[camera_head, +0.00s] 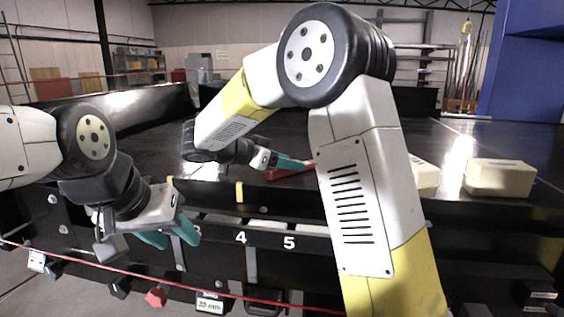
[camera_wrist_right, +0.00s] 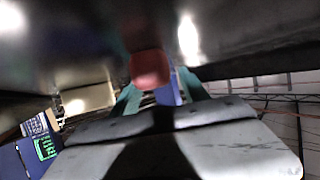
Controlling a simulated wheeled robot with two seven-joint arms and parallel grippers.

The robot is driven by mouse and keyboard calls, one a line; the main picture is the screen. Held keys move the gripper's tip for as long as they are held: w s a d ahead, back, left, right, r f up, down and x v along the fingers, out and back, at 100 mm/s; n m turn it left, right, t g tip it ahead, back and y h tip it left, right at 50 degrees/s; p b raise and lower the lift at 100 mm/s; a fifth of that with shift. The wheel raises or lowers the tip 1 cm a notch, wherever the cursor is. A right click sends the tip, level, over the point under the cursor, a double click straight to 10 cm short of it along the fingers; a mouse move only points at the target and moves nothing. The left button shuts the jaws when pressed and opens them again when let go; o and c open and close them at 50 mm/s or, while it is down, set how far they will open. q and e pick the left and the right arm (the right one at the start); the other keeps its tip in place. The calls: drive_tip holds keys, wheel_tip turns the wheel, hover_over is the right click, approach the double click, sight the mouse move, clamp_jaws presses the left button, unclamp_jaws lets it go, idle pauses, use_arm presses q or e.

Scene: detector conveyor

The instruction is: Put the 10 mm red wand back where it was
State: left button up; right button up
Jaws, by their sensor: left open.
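A red piece (camera_head: 290,173), perhaps the wand, shows low over the black belt, just under and beside the teal fingers of my right gripper (camera_head: 298,164). The right wrist view shows a blunt red end (camera_wrist_right: 150,70) at the tips of the two teal fingers, which stand apart. I cannot tell whether they grip it or it lies on the belt. My left gripper (camera_head: 170,238) is open and empty, pointing down in front of the conveyor's side. A red hexagonal piece (camera_head: 156,297) hangs low by a label reading 20 mm (camera_head: 209,304).
The black conveyor (camera_head: 480,220) spans the view, with numbered slots 4 and 5 on its side. Pale boxes (camera_head: 500,178) sit on the belt at right. A thin red cord (camera_head: 120,279) runs across the front. My right arm hides part of the belt.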

drive_tip(key=shift+r, duration=0.25)
drive_tip(key=v, duration=0.7)
drive_tip(key=shift+s+a, duration=0.1)
drive_tip(key=shift+a, duration=0.15)
drive_tip(key=shift+d, duration=0.1)
